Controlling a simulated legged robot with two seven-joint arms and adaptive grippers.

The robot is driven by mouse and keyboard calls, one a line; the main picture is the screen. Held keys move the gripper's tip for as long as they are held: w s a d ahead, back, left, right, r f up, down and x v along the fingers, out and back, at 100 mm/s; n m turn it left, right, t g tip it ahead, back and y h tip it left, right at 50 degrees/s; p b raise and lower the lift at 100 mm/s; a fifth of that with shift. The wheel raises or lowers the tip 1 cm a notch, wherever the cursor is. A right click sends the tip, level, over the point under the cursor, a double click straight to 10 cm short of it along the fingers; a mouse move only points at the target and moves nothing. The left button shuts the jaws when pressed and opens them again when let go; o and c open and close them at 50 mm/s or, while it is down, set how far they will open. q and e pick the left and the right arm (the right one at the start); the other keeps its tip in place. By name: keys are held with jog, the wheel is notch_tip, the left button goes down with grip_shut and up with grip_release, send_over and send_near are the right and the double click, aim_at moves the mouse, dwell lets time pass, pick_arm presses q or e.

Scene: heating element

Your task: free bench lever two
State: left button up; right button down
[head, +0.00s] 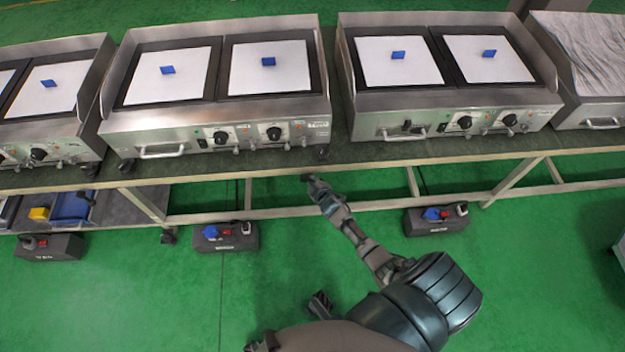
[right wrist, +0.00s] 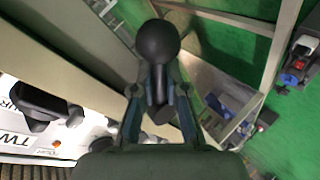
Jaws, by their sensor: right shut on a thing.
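A black lever with a round ball knob (right wrist: 158,42) shows in the middle of the right wrist view. My right gripper (right wrist: 158,95) has its two fingers closed around the lever's shaft, just below the ball. In the head view the same gripper (head: 314,188) is at the front edge of the bench (head: 240,175), below the middle griddle. The lever's far end is hidden by the gripper.
Steel griddles with white sheets and blue blocks stand on the bench, including the middle griddle (head: 215,115) and the right griddle (head: 450,100). Dark switch boxes (head: 225,238) (head: 436,220) sit below the bench front. The green floor in front is mostly clear.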

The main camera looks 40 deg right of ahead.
jog(key=shift+w+a+r, duration=0.3)
jog(key=shift+a+r, duration=0.05)
jog(key=shift+r, duration=0.05)
jog(key=c, duration=1.2)
grip_release()
jog(key=shift+a+f, duration=0.1)
jog(key=shift+f, duration=0.05)
jog(key=shift+s, duration=0.2)
jog(key=v, duration=1.1)
jog(key=shift+s+a, duration=0.1)
jog(key=shift+s, duration=0.25)
